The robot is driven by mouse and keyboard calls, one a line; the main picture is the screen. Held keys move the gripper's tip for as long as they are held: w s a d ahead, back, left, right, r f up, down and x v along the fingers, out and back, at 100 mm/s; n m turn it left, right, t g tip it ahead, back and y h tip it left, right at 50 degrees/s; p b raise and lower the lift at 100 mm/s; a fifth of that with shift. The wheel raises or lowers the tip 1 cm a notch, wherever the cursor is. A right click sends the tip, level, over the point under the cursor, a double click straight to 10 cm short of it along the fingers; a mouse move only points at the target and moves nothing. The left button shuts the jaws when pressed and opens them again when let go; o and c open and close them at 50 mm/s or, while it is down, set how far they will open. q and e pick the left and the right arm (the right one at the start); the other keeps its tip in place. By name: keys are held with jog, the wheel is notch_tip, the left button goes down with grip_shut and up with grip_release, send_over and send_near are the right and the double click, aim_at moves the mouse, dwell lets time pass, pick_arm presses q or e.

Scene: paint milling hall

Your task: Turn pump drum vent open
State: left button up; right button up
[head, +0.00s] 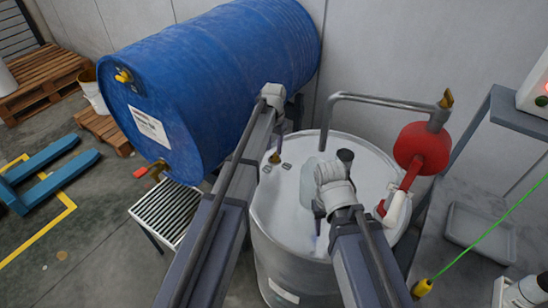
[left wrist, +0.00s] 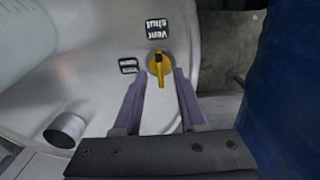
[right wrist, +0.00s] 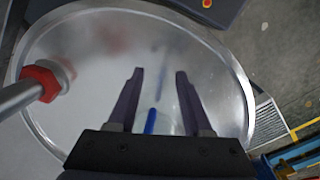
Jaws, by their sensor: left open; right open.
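The pump drum (head: 263,225) is a silvery steel drum with a pale lid. Its yellow vent knob (left wrist: 159,64) sits near the lid's edge in the left wrist view, beside a dark label (left wrist: 160,31) reading "vent shut" upside down. The knob's bar lies lengthwise between my left fingertips, its tail pointing toward my wrist. My left gripper (left wrist: 162,74) is open around the bar, with a gap visible on each side. The knob also shows small in the head view (head: 274,158). My right gripper (right wrist: 160,72) is open and empty above the lid.
A blue drum (head: 220,80) lies on its side close left of my left arm. A second small label (left wrist: 128,65) sits beside the knob. A slatted stand (head: 165,213) is at left.

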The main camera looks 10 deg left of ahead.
aim_at(275, 156)
pick_arm(q)
jog(key=shift+f+b, duration=1)
jog(key=shift+f, duration=0.5)
pick_arm(e)
jog(key=shift+f, duration=1.55)
pick_arm(q)
jog(key=shift+c, duration=0.3)
pick_arm(e)
jog(key=shift+r, duration=0.1)
pick_arm(q)
grip_shut()
